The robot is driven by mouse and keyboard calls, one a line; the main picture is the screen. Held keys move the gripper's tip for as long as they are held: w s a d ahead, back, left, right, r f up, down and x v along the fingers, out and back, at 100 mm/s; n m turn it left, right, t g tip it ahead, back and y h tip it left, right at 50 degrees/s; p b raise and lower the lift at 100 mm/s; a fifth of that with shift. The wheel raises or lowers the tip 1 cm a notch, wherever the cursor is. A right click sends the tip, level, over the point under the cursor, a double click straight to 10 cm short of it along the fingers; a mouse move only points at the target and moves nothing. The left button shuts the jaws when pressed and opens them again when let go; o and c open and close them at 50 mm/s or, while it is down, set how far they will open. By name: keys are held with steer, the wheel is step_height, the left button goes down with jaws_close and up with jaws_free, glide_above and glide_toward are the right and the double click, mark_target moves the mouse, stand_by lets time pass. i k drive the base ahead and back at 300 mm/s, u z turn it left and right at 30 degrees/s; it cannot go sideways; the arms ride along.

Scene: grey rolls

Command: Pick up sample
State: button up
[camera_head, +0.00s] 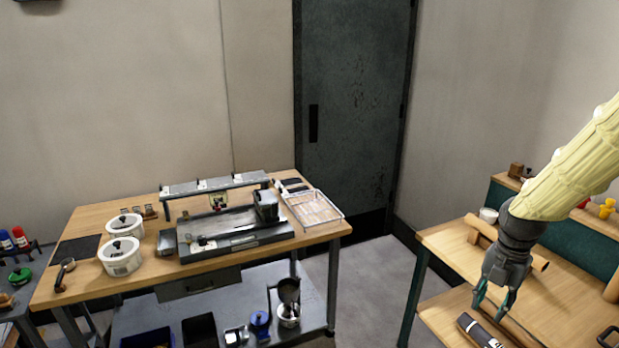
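My gripper (490,311) hangs from the cream-sleeved arm at the right, pointing down over the right wooden table. Its two teal-tipped fingers are apart with nothing visible between them. A dark grey cylinder with a light label (478,333) lies on the table just below the fingertips, partly cut off by the bottom edge. I cannot tell for sure whether this cylinder is the sample. The fingertips look close above it, and I cannot tell whether they touch it.
The right table (440,240) also bears a wooden roll (482,228) behind the gripper. A dark ring-like item (608,337) lies at the lower right. A workbench (90,225) with white pots, a grey apparatus and a wire tray (314,208) stands left. Clear floor separates the tables.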

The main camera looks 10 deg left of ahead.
mark_target(254, 176)
steer(key=z, duration=0.25)
steer(key=i, duration=1.75)
steer(key=u, duration=0.6)
steer(key=i, duration=1.15)
steer(key=u, duration=1.55)
steer(key=i, duration=0.55)
steer(key=u, duration=0.5)
